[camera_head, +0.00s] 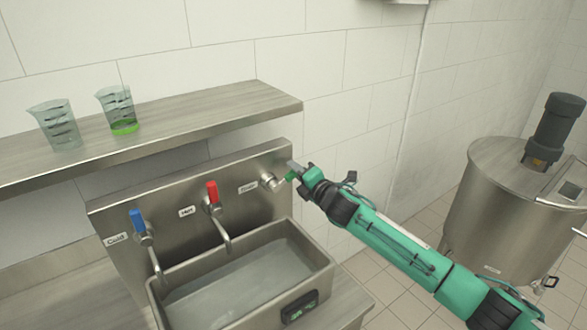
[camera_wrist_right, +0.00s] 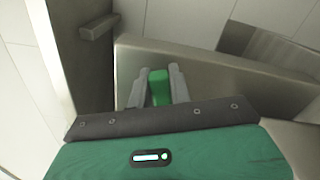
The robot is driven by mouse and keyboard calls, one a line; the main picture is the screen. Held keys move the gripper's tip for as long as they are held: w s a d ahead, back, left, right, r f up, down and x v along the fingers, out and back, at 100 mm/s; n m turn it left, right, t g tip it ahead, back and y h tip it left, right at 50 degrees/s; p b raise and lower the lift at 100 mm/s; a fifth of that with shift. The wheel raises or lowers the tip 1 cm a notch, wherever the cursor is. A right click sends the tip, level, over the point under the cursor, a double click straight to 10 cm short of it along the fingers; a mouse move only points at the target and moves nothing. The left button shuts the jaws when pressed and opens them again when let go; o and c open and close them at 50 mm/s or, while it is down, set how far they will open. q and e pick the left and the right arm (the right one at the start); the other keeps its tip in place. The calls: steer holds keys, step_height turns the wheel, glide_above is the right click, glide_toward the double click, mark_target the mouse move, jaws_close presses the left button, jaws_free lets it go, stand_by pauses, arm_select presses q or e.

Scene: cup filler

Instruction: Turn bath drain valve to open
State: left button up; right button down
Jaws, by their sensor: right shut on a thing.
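The drain valve (camera_head: 268,181) sits at the right end of the steel back panel, beside a label that is too small to read surely. Its green handle (camera_wrist_right: 159,88) shows between the two grey fingers in the right wrist view. My right gripper (camera_head: 293,174) reaches in from the right and is shut on this handle; the gripper also shows in the right wrist view (camera_wrist_right: 160,85). The steel bath (camera_head: 318,268) below holds water, with a small dark display (camera_head: 299,306) on its front. My left gripper is not in view.
A blue-handled cold tap (camera_head: 138,222) and a red-handled hot tap (camera_head: 212,193) stand left of the valve. A steel tank (camera_head: 495,200) stands at right.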

steer(key=shift+w+d+f+m, duration=0.15)
steer(key=shift+d+f+m, duration=0.1)
steer(key=shift+f+m, duration=0.75)
steer(key=shift+f+m+b, duration=0.35)
steer(key=shift+m, duration=0.75)
steer(key=shift+f, duration=0.1)
steer(key=c, duration=1.3)
jaws_free()
steer(key=shift+d, duration=0.1)
steer(key=shift+b+v, duration=1.95)
steer(key=shift+v, duration=4.9)
